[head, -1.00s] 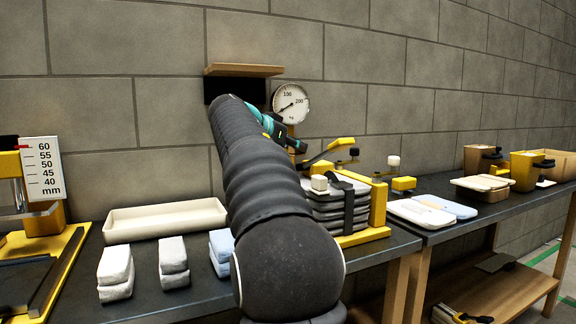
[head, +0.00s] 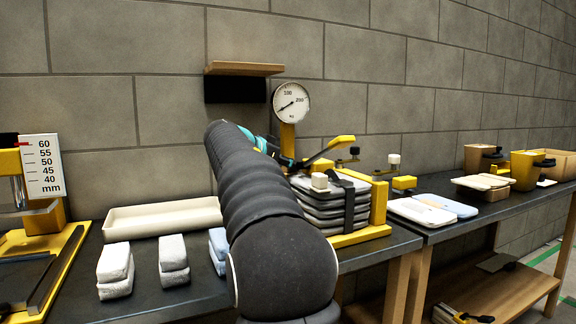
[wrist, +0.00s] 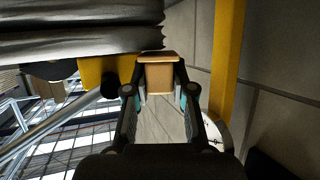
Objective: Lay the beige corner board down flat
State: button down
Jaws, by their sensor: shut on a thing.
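The beige corner board (wrist: 159,79) shows in the wrist view as a short tan piece with a lighter top edge. My gripper (wrist: 160,98) is shut on it, with one finger at each side. Its full length and tilt cannot be told. The board's top lies close to the lower edge of a grey layered stack (wrist: 80,38); whether they touch is unclear. In the head view my arm hides the board and most of my gripper; only a teal part shows behind the arm, left of the strapped stack (head: 330,205).
A yellow clamp frame (head: 378,205) stands at the stack's right, with a yellow lever above. A dial gauge (head: 291,103) stands behind. A cream tray (head: 165,217) and paired blocks (head: 115,270) are on the left. A wooden shelf (head: 243,69) juts from the wall.

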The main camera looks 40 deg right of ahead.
jog(key=c, duration=1)
grip_release()
jog(key=shift+r, duration=0.1)
jog(key=v, duration=1.2)
